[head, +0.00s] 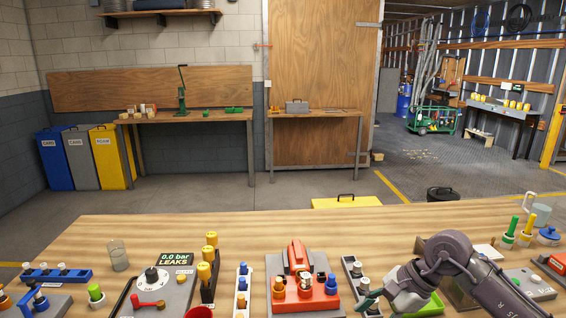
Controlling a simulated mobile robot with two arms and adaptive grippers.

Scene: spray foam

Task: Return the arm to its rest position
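My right arm comes in from the lower right over the wooden workbench (210,228). Its gripper (370,298) is at the lower middle right, pointing left, beside a grey rack (352,270). The fingers are small and partly merged with the things behind them, so I cannot tell whether they are open or shut. No held object is clear. My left gripper is not in view.
A red and orange device (299,262) stands left of the gripper. A grey unit (160,290) with a dial and a "0.0 bar LEAKS" display is further left. A green tray (425,305) lies under my arm. The bench's back strip is mostly clear.

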